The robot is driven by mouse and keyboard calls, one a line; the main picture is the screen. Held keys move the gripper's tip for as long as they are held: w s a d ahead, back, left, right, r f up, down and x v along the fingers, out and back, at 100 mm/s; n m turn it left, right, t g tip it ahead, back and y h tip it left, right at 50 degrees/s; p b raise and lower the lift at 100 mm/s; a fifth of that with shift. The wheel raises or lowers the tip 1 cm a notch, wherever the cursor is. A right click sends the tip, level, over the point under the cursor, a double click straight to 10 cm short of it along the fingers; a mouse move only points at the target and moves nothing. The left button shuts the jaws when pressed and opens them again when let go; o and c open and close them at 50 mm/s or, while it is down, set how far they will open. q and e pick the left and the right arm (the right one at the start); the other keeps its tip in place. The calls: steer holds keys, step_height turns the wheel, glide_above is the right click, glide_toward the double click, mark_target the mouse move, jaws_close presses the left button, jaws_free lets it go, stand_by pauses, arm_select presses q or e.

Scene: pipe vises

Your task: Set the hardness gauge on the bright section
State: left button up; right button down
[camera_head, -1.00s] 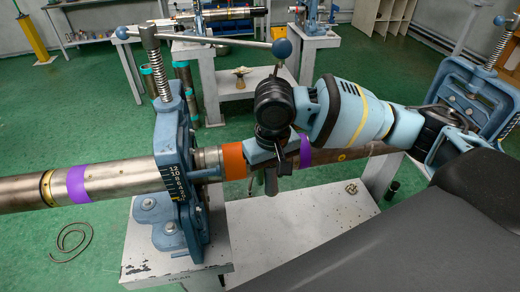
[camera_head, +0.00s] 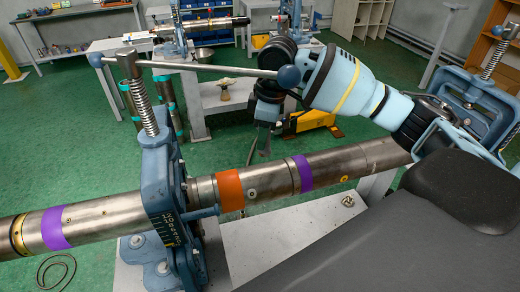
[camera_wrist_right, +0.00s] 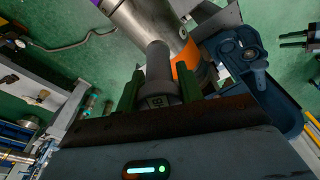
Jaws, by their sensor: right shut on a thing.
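My right gripper (camera_head: 266,122) is above and behind the upper edge of the steel pipe (camera_head: 345,163), between the orange band (camera_head: 230,191) and the purple band (camera_head: 303,173). The pipe surface between these bands (camera_head: 268,183) is bright bare metal. In the right wrist view the gripper (camera_wrist_right: 155,95) is shut on the hardness gauge (camera_wrist_right: 159,72), a dark grey cylinder with a pale marking at its base. Its far end overlaps the pipe (camera_wrist_right: 150,18) in that view; I cannot tell any contact. In the head view the gauge is mostly hidden. My left gripper is not in view.
A blue pipe vise (camera_head: 165,190) with a long handle bar (camera_head: 205,67) clamps the pipe left of the orange band; the bar passes close to my right wrist. Another blue vise (camera_head: 475,100) stands at right. Benches and a yellow item (camera_head: 308,121) lie behind.

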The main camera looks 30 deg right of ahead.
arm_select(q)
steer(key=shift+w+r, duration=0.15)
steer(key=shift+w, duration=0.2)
arm_select(e)
steer(key=shift+w+d+r+n, duration=0.55)
steer(key=shift+d+r+n, duration=0.1)
steer(key=shift+n, duration=0.15)
steer(key=shift+f, duration=0.1)
